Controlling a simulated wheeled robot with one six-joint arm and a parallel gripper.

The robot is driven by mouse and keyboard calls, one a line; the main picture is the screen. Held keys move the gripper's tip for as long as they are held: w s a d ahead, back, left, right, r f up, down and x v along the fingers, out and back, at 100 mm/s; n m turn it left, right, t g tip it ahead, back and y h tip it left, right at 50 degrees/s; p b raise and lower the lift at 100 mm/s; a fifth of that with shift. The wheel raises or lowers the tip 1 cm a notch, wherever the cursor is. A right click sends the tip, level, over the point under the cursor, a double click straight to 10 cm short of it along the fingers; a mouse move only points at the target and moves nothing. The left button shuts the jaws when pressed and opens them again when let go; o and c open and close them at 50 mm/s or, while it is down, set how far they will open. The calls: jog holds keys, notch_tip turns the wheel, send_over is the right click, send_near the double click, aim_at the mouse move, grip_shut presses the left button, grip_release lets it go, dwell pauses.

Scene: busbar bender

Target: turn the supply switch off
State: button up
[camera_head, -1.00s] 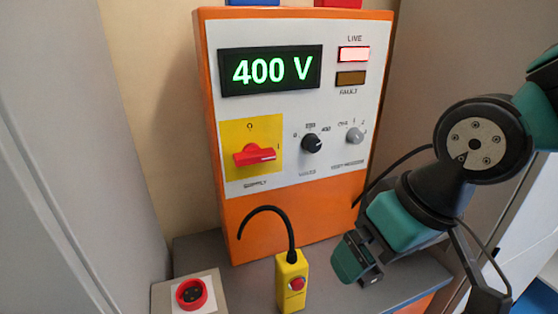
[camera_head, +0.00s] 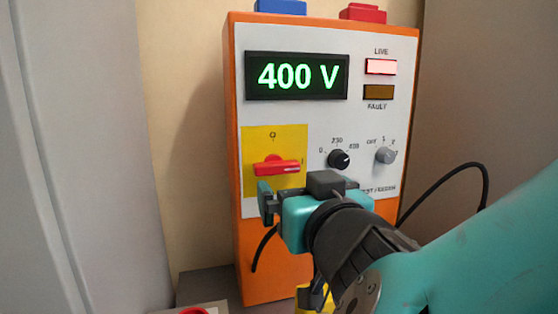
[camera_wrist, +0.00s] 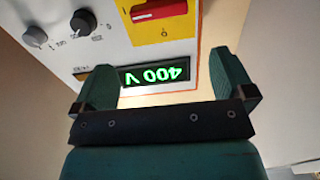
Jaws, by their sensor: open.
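The supply switch (camera_head: 276,167) is a red handle on a yellow plate (camera_head: 290,140), low left on the panel. The handle lies level, its right end toward the "I" mark; the "O" mark is above. In the wrist view the picture is upside down, and the red handle (camera_wrist: 158,9) shows at the top edge, partly cut off. My gripper (camera_head: 283,200) is open and empty, just below and in front of the switch in the head view. Its two fingers (camera_wrist: 163,78) stand wide apart in the wrist view and touch nothing that I can see.
The display (camera_head: 297,76) reads 400 V. The LIVE lamp (camera_head: 381,67) is lit; the FAULT lamp (camera_head: 379,92) is dull amber. A black knob (camera_head: 339,160) and a grey knob (camera_head: 386,155) sit right of the switch. A yellow pendant (camera_head: 312,300) is mostly hidden below my arm.

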aim_at(279, 166)
jog(key=p+x, duration=0.5)
jog(key=x, duration=0.7)
jog(key=shift+w+r, duration=0.1)
jog(key=shift+w+a+p, duration=0.1)
jog(key=shift+w+p, duration=0.3)
jog(key=shift+w, duration=0.15)
jog(key=shift+f, duration=0.2)
jog(key=c, duration=0.6)
